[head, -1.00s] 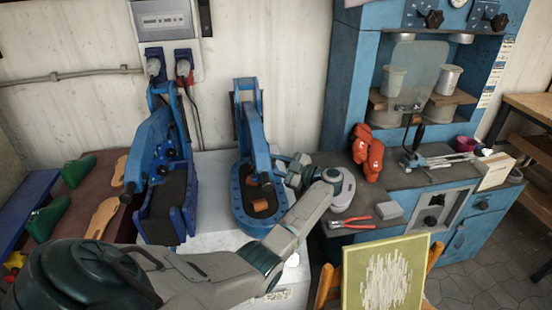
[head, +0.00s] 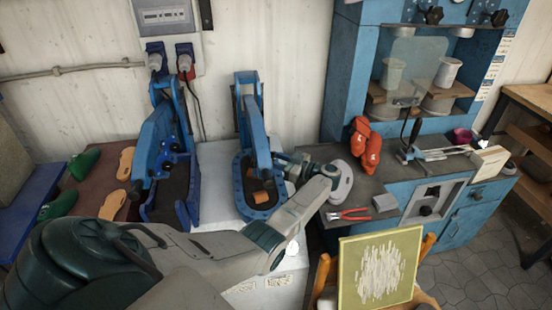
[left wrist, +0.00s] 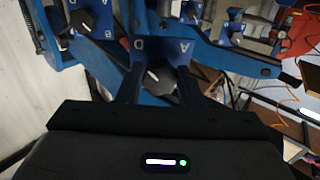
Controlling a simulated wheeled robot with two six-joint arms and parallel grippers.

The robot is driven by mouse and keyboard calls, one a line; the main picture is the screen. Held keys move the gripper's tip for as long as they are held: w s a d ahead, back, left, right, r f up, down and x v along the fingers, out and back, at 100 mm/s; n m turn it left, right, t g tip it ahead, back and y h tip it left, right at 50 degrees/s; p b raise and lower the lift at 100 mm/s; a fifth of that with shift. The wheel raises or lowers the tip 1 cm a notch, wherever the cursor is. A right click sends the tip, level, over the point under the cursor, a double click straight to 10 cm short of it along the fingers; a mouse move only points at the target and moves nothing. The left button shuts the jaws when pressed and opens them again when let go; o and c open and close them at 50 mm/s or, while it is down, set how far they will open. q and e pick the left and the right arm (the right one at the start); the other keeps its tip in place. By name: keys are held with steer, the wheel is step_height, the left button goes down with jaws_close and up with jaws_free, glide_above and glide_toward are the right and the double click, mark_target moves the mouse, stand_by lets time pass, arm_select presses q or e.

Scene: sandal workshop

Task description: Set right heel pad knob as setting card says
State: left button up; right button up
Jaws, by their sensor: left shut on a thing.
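My left arm reaches to the right-hand blue press (head: 256,150). Its gripper (left wrist: 160,86) is shut on a dark round knob (left wrist: 168,77) in the left wrist view. A white pointer mark shows on the knob's upper left, on the side of the letter D. The blue plate (left wrist: 160,50) behind it carries upside-down letters D on the left and A on the right; its lower part is hidden. A second knob (left wrist: 88,21) sits on another lettered plate at the upper left. In the head view the fingertips are hard to make out. I cannot identify a setting card.
A second blue press (head: 165,150) stands to the left. Green (head: 84,163) and tan shoe forms lie at the far left. A framed yellow-green panel (head: 378,268) stands in front.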

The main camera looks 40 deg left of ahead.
arm_select(q)
steer(key=shift+f, duration=0.15)
steer(key=o, duration=1)
steer(key=shift+c, duration=0.2)
steer(key=shift+d, duration=0.15)
steer(key=b+v, duration=0.5)
steer(key=v, duration=0.5)
steer(key=shift+d, duration=0.3)
steer(key=shift+w+a, duration=0.1)
steer(key=shift+w, duration=0.05)
